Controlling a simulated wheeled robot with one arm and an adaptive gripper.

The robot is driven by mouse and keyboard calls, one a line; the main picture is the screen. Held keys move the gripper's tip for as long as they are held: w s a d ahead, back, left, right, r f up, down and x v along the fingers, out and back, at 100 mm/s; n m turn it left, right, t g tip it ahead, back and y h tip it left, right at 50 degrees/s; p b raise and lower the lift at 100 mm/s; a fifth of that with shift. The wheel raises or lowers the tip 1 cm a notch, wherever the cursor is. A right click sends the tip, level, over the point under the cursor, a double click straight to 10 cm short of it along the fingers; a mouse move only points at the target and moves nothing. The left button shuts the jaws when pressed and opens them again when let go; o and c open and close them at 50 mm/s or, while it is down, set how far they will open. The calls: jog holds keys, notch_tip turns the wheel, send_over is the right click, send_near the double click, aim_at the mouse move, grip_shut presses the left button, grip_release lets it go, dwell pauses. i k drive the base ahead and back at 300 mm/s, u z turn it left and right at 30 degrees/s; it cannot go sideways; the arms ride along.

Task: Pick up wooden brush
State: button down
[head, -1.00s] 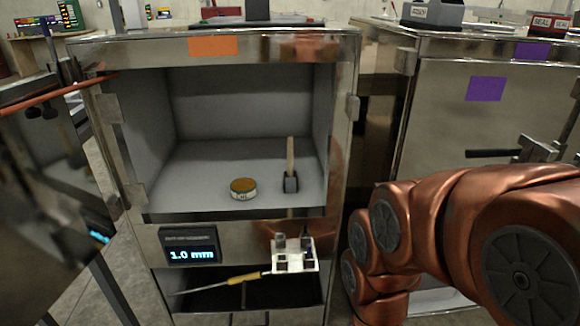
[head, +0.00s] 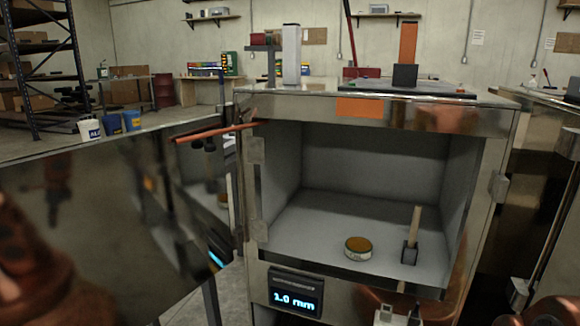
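A tool with a light wooden handle and a dark block-shaped head, which looks like the wooden brush (head: 411,240), stands upright in the open compartment of the metal cabinet (head: 430,113). It is at the right of the compartment floor, handle up, touching nothing else. A small round tin (head: 358,248) with a brownish top sits to its left.
An open metal door (head: 100,220) stands left of the compartment. A display (head: 296,293) reading 1.0 mm is below it. An orange-red bar (head: 215,132) juts out at the cabinet's upper left. Another metal cabinet (head: 540,180) stands at the right.

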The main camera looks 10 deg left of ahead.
aim_at(416, 221)
jog(key=u, duration=3.75)
jog(key=k, duration=1.25)
jog(key=z, duration=1.1)
